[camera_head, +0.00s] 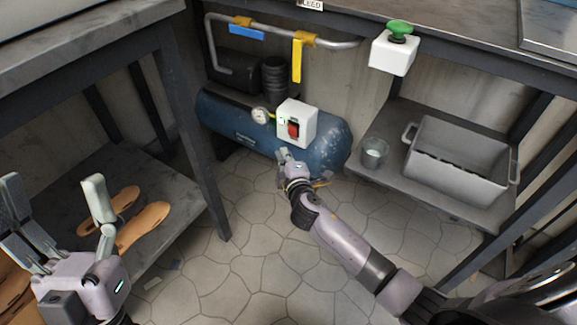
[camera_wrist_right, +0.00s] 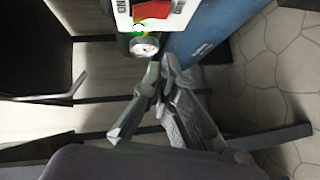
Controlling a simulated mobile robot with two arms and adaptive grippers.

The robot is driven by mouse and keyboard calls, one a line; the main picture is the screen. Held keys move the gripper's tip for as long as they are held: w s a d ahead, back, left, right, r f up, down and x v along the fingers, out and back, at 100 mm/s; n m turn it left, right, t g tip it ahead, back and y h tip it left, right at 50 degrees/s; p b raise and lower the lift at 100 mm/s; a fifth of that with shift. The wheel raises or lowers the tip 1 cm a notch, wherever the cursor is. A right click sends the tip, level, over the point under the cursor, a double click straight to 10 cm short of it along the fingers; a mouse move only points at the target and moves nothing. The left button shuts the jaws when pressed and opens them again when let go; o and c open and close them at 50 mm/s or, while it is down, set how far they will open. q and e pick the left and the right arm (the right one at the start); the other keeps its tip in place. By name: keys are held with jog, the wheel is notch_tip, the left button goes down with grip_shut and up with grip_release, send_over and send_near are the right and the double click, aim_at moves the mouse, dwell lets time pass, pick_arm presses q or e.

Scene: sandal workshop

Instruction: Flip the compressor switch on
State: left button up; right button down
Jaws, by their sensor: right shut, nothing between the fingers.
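The compressor is a blue tank (camera_head: 235,127) under the bench; it also shows in the wrist view (camera_wrist_right: 212,30). A white switch box (camera_head: 306,115) sits on its front, with a red rocker switch (camera_head: 293,130). In the wrist view the red switch (camera_wrist_right: 152,10) is cut by the top edge, so its position cannot be told. My right gripper (camera_head: 284,153) is shut and empty, just below the switch box. In the wrist view its fingertips (camera_wrist_right: 160,66) are together below the box, seemingly apart from it. My left gripper (camera_head: 54,190) is open and empty at lower left.
A pressure gauge (camera_head: 260,115) is left of the box. A valve pipe (camera_head: 275,32) with blue and yellow handles runs above. A green button box (camera_head: 393,52) hangs at upper right. A grey bin (camera_head: 460,175) and metal cup (camera_head: 374,153) stand right; sandal soles (camera_head: 143,225) lie left.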

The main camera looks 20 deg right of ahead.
pick_arm(q)
jog(key=shift+w+d+f+g+y+p, duration=0.15)
jog(key=shift+w+f+g, duration=0.35)
jog(key=shift+w, duration=0.3)
jog(key=shift+w+d+f+g+y+p, duration=0.1)
jog(key=shift+w+f+g+y+p, duration=0.1)
jog(key=shift+w+f+g, duration=0.45)
jog(key=shift+w+d+f+g+y+p, duration=0.2)
jog(key=shift+w+g, duration=0.25)
jog(key=shift+w, duration=0.45)
pick_arm(e)
jog(key=shift+f+v, duration=0.15)
jog(key=shift+v, duration=1.15)
jog(key=shift+f+v, duration=0.15)
jog(key=shift+v, duration=1.15)
